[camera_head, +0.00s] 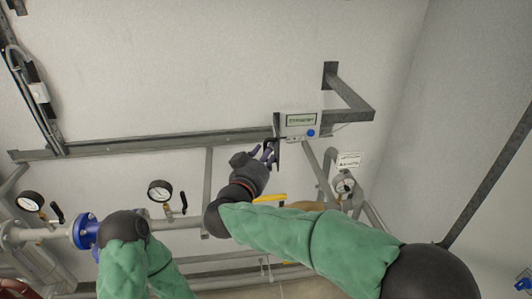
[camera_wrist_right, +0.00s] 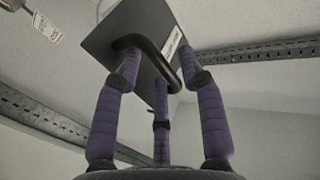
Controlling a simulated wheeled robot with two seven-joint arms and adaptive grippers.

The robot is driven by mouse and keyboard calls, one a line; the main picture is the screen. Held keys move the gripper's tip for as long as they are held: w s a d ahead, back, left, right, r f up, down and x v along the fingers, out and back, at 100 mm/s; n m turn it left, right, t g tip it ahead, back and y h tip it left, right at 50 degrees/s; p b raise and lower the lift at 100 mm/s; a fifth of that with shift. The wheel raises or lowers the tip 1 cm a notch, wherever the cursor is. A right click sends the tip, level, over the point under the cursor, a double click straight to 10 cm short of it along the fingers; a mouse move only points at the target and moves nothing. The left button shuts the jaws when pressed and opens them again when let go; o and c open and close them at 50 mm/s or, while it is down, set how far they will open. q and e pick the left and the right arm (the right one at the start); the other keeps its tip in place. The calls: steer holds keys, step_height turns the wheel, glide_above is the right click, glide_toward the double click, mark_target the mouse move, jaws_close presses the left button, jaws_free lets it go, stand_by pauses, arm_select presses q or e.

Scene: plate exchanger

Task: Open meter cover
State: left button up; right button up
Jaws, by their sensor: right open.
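The meter (camera_head: 299,120) is a light box with a green display and a blue knob, on the wall rail in the head view. Its display is uncovered. A dark plate, apparently the cover (camera_head: 277,128), stands edge-on at its left side. In the right wrist view the cover (camera_wrist_right: 135,22) is a tilted grey plate with a black bar handle (camera_wrist_right: 150,50). My right gripper (camera_head: 268,153) is just below left of the meter. Its purple fingers (camera_wrist_right: 158,62) are open around the handle; contact is unclear. My left arm shows at lower left, its gripper out of view.
A metal rail (camera_head: 150,143) runs along the wall, with a bracket (camera_head: 350,100) jutting out right of the meter. Pipes and round gauges (camera_head: 160,190) lie below. Another gauge (camera_head: 343,185) hangs below right of the meter. The wall above is clear.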

steer(key=v, duration=1.1)
steer(key=shift+s, duration=0.4)
steer(key=shift+w, duration=0.1)
